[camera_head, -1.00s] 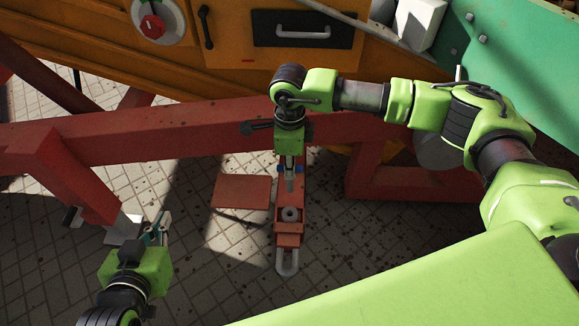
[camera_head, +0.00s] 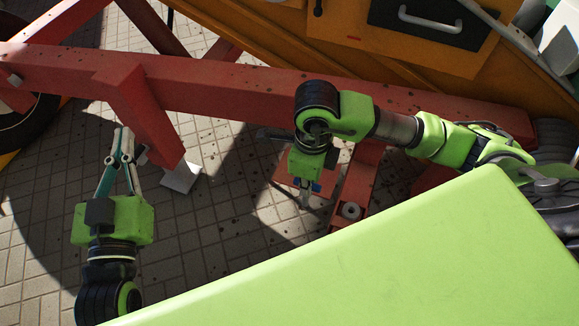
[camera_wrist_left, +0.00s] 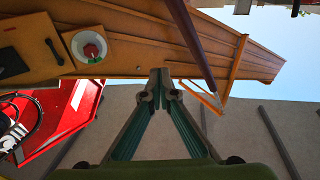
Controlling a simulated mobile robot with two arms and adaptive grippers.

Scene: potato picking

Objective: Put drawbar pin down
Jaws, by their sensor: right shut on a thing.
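My right gripper (camera_head: 304,183) points down and is shut on the drawbar pin (camera_head: 304,199), a small grey metal piece whose lower end shows below the fingers. It is left of the red drawbar hitch (camera_head: 357,187), over or near a flat red plate (camera_head: 289,182); I cannot tell whether the pin touches it. A grey ring (camera_head: 350,211) shows on the hitch, whose near end is hidden by my green body. My left gripper (camera_head: 124,132) is empty, beside the red frame's leg. In the left wrist view its fingertips (camera_wrist_left: 160,74) meet.
A long red beam (camera_head: 230,88) crosses behind both grippers, with a leg (camera_head: 140,118) ending in a grey foot (camera_head: 181,177). An orange machine (camera_head: 345,45) stands behind. Tiled floor (camera_head: 215,215) is clear between the grippers.

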